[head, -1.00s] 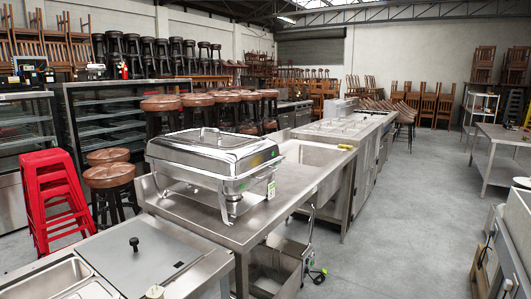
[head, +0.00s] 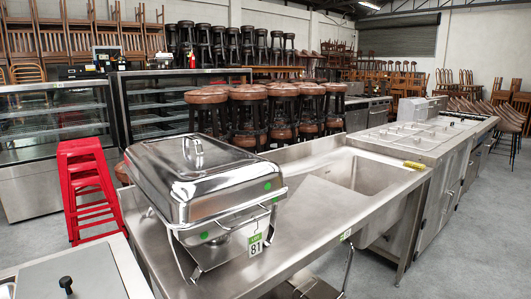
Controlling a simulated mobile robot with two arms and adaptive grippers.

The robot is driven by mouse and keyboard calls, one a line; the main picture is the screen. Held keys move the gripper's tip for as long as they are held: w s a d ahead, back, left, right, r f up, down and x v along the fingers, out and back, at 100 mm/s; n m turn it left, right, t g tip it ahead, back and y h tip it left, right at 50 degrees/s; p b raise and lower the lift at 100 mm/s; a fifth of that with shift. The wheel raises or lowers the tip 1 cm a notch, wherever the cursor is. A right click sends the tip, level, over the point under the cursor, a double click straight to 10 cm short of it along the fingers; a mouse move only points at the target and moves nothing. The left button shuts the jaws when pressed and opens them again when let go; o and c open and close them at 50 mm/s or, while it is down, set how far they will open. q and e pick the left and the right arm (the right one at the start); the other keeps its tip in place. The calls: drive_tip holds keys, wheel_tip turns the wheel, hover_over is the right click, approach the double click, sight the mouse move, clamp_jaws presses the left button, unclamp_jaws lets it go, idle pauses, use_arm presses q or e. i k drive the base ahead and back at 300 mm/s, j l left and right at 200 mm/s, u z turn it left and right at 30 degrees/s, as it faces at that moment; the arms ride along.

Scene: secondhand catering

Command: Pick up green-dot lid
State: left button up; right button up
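A shiny steel chafing dish stands on a steel counter (head: 230,278) in the head view, left of centre. Its domed rectangular lid (head: 185,185) is closed on top and has a loop handle (head: 193,151) at its crown. A green dot (head: 267,186) is on the lid's right end. Another green dot (head: 204,235) is on the dish's body (head: 225,222) below. A paper tag marked 81 (head: 255,245) hangs at its front right corner. Neither of my grippers is in view.
A sink basin (head: 350,175) is set in the same counter. A flat steel cover with a black knob (head: 66,284) is at the bottom left. Red stacked stools (head: 88,185) and brown-topped stools (head: 240,100) stand behind. Grey floor (head: 480,220) is clear at the right.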

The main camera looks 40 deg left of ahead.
sight(191, 179)
drive_tip(key=i+l+u, duration=0.1)
drive_tip(key=i+u, duration=0.4)
drive_tip(key=i+l+u, duration=0.95)
drive_tip(key=i+j, duration=0.05)
drive_tip(key=j, duration=0.05)
